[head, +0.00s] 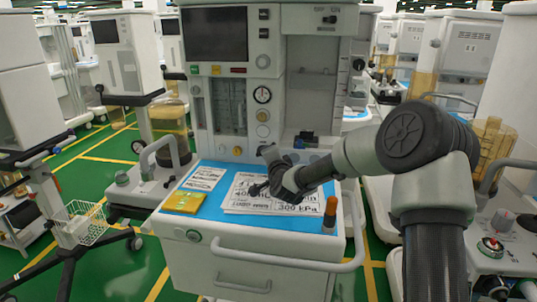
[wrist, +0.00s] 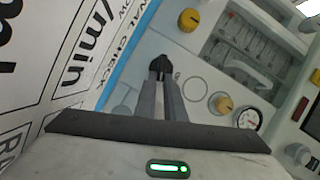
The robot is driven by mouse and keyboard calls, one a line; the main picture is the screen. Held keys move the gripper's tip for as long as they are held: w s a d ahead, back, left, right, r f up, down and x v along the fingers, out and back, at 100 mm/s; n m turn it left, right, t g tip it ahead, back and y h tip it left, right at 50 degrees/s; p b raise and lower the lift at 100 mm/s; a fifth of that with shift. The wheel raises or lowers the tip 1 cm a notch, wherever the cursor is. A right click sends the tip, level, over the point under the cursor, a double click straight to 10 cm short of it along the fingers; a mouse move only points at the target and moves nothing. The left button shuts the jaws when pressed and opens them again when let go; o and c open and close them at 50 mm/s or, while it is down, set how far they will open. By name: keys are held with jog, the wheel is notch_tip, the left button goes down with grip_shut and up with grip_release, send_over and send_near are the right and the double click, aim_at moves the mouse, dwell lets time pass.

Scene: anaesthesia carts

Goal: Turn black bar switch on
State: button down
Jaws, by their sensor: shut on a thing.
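The black bar switch (wrist: 160,68) sits on the pale front panel of the anaesthesia machine (wrist: 150,45), low on the panel near yellow knobs. In the wrist view my gripper (wrist: 160,82) has its two grey fingers close together with the black bar between their tips. In the head view my gripper (head: 267,152) reaches in from the right, above the worktop, with its tips against the lower panel. It hides the switch there. Which way the bar is turned cannot be told.
Below is a blue worktop (head: 215,222) with printed sheets (head: 245,200), a yellow packet (head: 185,201) and an orange-capped bottle (head: 330,215). Other carts stand on both sides.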

jog(key=shift+r, duration=0.1)
jog(key=c, duration=1.8)
grip_release()
jog(key=shift+c, duration=0.2)
jog(key=p+v, duration=0.2)
jog(key=v, duration=1.5)
jog(key=shift+s+p, duration=0.15)
jog(key=shift+p, duration=0.25)
